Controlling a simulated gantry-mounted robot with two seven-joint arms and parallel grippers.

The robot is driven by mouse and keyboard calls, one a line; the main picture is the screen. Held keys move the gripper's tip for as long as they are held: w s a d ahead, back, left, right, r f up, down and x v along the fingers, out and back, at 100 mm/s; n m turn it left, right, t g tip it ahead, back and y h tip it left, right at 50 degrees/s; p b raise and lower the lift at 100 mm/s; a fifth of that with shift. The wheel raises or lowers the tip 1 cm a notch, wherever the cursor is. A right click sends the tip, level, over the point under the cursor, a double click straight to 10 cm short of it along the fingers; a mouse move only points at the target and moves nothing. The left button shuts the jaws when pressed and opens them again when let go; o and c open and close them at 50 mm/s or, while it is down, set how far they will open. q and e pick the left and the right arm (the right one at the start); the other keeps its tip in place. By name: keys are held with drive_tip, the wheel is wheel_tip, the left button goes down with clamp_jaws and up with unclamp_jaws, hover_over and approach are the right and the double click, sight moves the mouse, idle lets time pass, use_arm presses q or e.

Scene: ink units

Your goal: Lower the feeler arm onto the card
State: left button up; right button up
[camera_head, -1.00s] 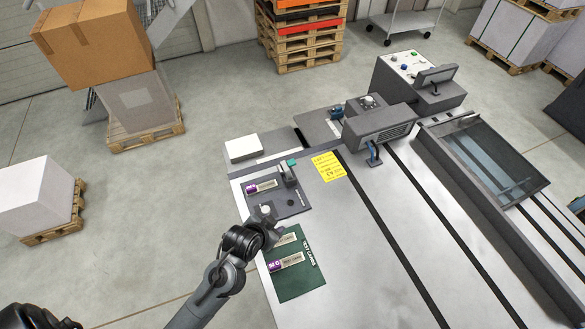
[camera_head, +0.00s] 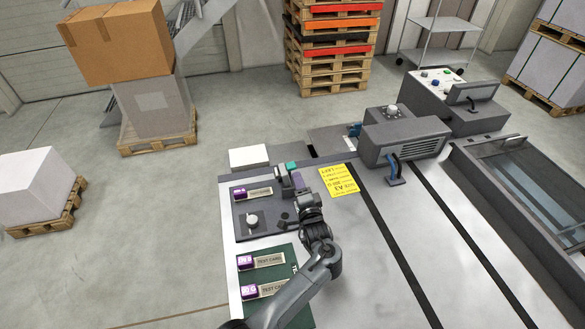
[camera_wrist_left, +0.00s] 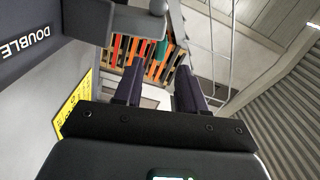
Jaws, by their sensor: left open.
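A test card (camera_head: 258,191) with a purple end lies on the dark grey unit (camera_head: 270,222) in the head view. The feeler arm (camera_head: 282,174) is a small grey piece with a green part, just right of the card's end; whether it touches the card cannot be told. My left gripper (camera_head: 298,182) is beside the feeler arm's right side, its body partly hiding the unit. In the left wrist view its two dark fingers (camera_wrist_left: 159,80) stand apart with nothing seen held between them. A green piece (camera_wrist_left: 162,48) shows beyond the fingertips. My right gripper is out of view.
A round knob (camera_head: 252,220) sits on the unit. More test cards (camera_head: 268,260) lie on a green mat (camera_head: 301,316). A yellow label (camera_head: 339,193) lies to the right of my gripper. A white block (camera_head: 248,157) stands behind the unit.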

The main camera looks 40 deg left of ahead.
sight(292, 164)
use_arm(q)
drive_tip(key=b+x, duration=0.2)
drive_tip(key=x, duration=0.6)
drive_tip(key=shift+w+a, duration=0.15)
drive_tip(key=shift+a, duration=0.2)
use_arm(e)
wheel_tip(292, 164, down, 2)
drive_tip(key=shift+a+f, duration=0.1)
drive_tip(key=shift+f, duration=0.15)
use_arm(q)
drive_tip(key=shift+w+a+b, duration=0.3)
drive_tip(key=shift+w+a, duration=0.15)
drive_tip(key=shift+a, duration=0.05)
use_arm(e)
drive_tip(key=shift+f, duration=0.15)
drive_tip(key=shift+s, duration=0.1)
use_arm(q)
clamp_jaws()
